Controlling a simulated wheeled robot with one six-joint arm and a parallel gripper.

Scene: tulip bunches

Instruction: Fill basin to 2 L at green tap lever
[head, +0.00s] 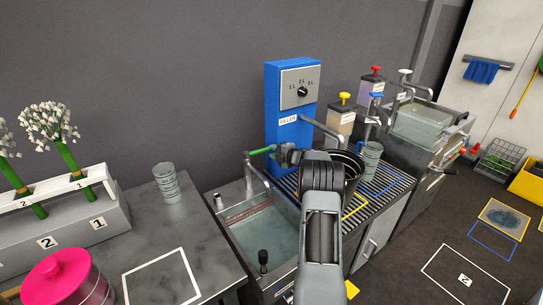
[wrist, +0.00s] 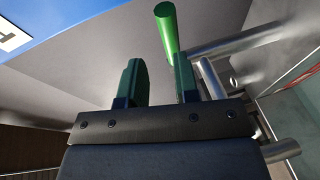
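The green tap lever (head: 262,151) sticks out to the left above the basin (head: 222,226) in the head view. The basin holds clear water, with a reddish marked strip (head: 246,209) on its far wall and a black-knobbed stick (head: 263,258) at its near side. I cannot read the water level against the marks. My gripper (head: 284,154) is at the lever's right end. In the wrist view, the green lever (wrist: 167,32) appears between the two spread fingers of my gripper (wrist: 158,82), nearer the right finger. Whether they touch it is unclear.
A blue filler post (head: 284,115) with a dial (head: 302,91) stands behind. Pump bottles, a dark pot (head: 350,167) and a clear beaker (head: 371,157) stand on the ribbed drainer to the right. Clear stacked cups (head: 166,183) and a pink-lidded jar (head: 60,280) are on the left counter.

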